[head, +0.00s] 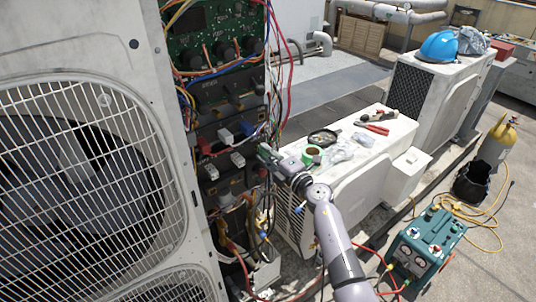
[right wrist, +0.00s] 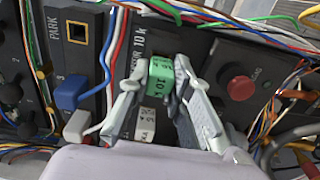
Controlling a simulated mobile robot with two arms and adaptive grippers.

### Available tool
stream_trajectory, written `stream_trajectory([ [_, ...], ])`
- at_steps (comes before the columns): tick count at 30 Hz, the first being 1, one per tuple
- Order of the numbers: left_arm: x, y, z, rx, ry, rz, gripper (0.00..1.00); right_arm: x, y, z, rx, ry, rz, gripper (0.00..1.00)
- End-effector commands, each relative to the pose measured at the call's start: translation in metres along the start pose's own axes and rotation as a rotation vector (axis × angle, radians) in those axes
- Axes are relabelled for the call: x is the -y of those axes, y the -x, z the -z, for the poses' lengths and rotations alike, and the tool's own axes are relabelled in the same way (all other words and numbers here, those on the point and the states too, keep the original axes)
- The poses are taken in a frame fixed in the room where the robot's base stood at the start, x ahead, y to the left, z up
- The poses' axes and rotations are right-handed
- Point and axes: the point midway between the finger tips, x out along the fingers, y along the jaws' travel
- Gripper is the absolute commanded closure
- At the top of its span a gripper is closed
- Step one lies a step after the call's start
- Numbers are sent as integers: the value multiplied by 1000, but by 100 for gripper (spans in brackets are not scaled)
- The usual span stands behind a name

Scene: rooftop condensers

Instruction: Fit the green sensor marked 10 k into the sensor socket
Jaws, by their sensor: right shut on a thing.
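The green sensor (right wrist: 160,83), marked 10 k, sits between the fingertips of my right gripper (right wrist: 158,86) in the right wrist view. The gripper is shut on it, close in front of a dark panel. A panel label (right wrist: 132,52) reading 10 k, its first word partly hidden, is just left of the sensor. The sensor socket itself is hidden behind the sensor and fingers; I cannot tell whether the sensor touches it. In the head view my right gripper (head: 272,157) reaches the open unit's control column from the right. My left gripper is not in view.
Beside the sensor are a yellow-framed PARK socket (right wrist: 76,34), a blue plug (right wrist: 71,92), a white plug (right wrist: 78,126) and a red button (right wrist: 240,88). Loose wires hang around.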

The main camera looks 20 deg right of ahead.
Motion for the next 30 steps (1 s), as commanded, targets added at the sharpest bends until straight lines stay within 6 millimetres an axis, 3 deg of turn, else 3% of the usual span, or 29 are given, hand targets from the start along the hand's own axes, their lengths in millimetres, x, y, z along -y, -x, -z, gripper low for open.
stream_trajectory([
  [30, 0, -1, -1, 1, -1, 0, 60, -2, -12, 0, 0, 2, -2, 100],
])
